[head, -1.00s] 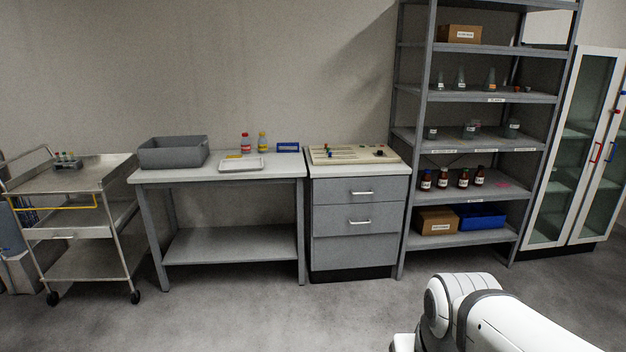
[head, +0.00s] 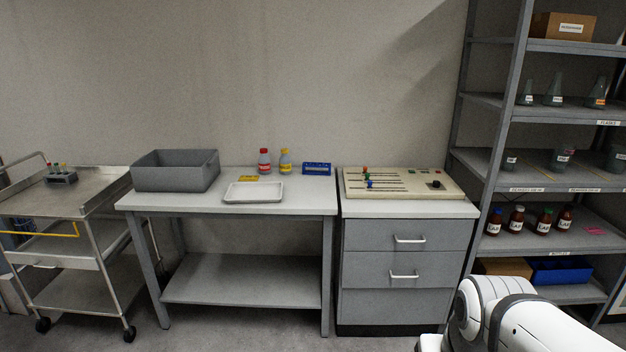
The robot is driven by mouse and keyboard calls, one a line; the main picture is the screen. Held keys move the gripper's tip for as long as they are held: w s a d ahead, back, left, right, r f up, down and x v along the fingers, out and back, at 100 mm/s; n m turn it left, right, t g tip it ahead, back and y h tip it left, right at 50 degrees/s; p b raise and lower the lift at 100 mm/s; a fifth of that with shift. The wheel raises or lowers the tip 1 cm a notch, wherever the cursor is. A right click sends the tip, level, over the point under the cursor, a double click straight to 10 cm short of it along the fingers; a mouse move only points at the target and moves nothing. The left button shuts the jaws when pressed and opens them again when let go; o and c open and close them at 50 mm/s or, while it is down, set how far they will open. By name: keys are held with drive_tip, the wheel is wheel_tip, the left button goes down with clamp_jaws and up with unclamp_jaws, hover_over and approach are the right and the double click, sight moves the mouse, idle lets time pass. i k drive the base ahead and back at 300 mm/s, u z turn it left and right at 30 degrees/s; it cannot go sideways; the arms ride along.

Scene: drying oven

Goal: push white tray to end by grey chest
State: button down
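The white tray (head: 253,192) is shallow and rectangular. It lies flat on the grey table (head: 305,206), around the middle of the top, in the head view. The grey chest (head: 408,250) has drawers with silver handles and stands just right of the table. The table's right end is beside it, with bare tabletop between the tray and that end. Part of my white arm (head: 510,318) shows at the lower right. My gripper is not in view.
Behind the tray are a yellow item (head: 251,178), a red-capped bottle (head: 264,161), a yellow-capped bottle (head: 285,161) and a blue rack (head: 317,168). A grey bin (head: 176,171) stands to its left. A metal cart (head: 100,197) is at left, shelving (head: 487,160) at right.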

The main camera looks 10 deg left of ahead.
sight(262, 192)
drive_tip(key=u, duration=0.4)
drive_tip(key=i, duration=1.6)
drive_tip(key=u, duration=0.95)
drive_tip(key=i, duration=1.25)
drive_tip(key=u, duration=0.5)
